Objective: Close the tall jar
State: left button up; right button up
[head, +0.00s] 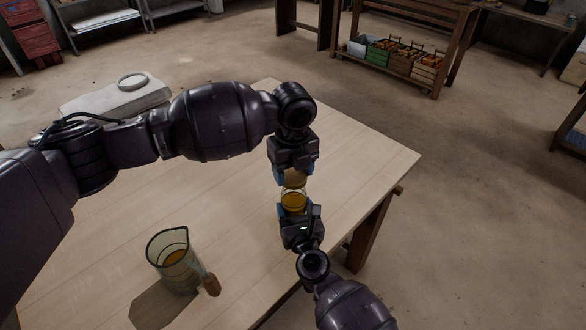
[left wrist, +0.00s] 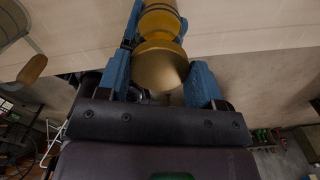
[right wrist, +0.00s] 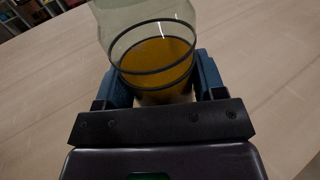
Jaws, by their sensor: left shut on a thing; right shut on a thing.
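The tall jar (head: 293,203) is clear glass with amber contents and dark bands; it also shows in the right wrist view (right wrist: 155,62) and at the top of the left wrist view (left wrist: 160,18). My right gripper (head: 296,214) is shut around its lower part, near the table's right side. My left gripper (head: 293,177) is shut on a tan, wood-like lid (head: 295,180), which shows between the blue fingers in the left wrist view (left wrist: 160,68). The lid is right at the jar's mouth. I cannot tell whether it is seated, as the rim is partly hidden.
A pale slab (head: 112,96) with a white ring (head: 133,80) lies behind my left arm. The table (head: 375,160) is bare at right.

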pick_arm(q)
jog(key=shift+f, duration=0.9)
jog(key=shift+f, duration=0.55)
pick_arm(e)
grip_shut()
pick_arm(q)
jog(key=m, duration=0.4)
jog(key=shift+d, duration=0.1)
jog(key=m, duration=0.8)
jog(key=shift+d+m, duration=0.15)
jog(key=shift+m, duration=0.15)
jog(key=m, duration=0.3)
jog(key=shift+m, duration=0.4)
jog(key=shift+s, duration=0.1)
